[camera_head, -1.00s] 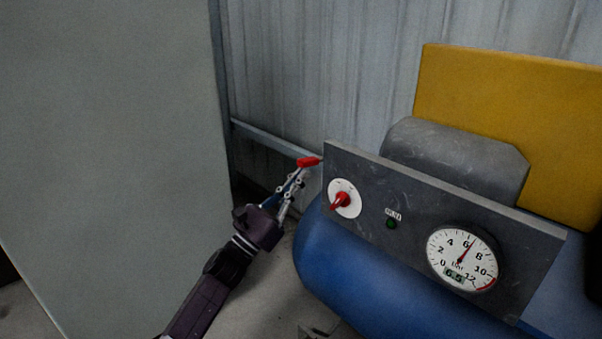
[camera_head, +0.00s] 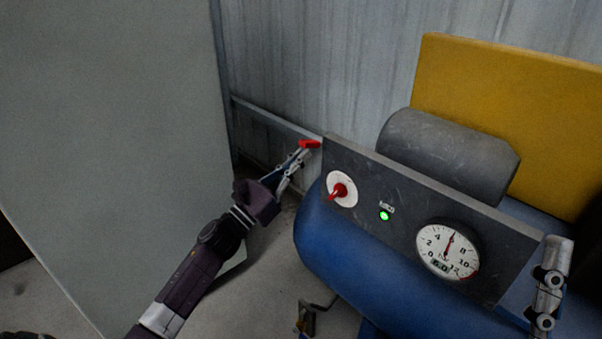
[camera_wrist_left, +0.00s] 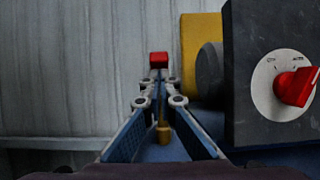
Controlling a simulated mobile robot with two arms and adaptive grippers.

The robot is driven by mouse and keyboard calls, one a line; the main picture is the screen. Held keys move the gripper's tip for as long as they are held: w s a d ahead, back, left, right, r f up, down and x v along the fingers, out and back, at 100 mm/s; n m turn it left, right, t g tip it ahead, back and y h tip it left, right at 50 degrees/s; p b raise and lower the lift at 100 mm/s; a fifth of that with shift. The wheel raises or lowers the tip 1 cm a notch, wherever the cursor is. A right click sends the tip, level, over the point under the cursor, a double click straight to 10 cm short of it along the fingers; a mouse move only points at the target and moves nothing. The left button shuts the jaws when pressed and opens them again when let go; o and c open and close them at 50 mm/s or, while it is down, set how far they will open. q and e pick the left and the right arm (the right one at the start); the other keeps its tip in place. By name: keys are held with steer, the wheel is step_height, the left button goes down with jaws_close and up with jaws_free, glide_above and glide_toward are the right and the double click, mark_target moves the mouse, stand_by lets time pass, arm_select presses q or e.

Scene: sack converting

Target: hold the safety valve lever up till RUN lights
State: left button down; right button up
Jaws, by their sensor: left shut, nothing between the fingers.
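The red lever tip (camera_head: 309,144) shows at the left end of the grey panel (camera_head: 420,205). My left gripper (camera_head: 302,156) is shut and empty, its fingertips just under the red tip, seemingly touching it. In the left wrist view the red tip (camera_wrist_left: 158,59) sits right beyond the closed fingertips (camera_wrist_left: 158,78); a brass part (camera_wrist_left: 163,132) shows between the finger links. The lamp under the small label (camera_head: 384,216) glows green. The gauge (camera_head: 448,249) needle stands near 6. Part of what looks like my right gripper (camera_head: 549,285) shows at the lower right; its fingertips are unclear.
The red selector knob (camera_head: 339,191) is on the panel, close to my left gripper. The blue tank (camera_head: 345,262) lies below. A grey motor housing (camera_head: 450,155) and a yellow guard (camera_head: 500,100) stand behind. A large grey panel (camera_head: 110,130) fills the left.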

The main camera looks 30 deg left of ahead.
arm_select(q)
steer(key=shift+r+p, duration=0.6)
arm_select(e)
steer(key=w+f+g, duration=0.2)
steer(key=w, duration=0.1)
steer(key=w+f, duration=0.1)
steer(key=shift+w+a+f+g+h, duration=0.15)
steer(key=shift+a+f+g+h, duration=0.05)
steer(key=shift+a+g+h, duration=0.2)
steer(key=shift+w+f+h, duration=0.1)
steer(key=shift+h, duration=0.2)
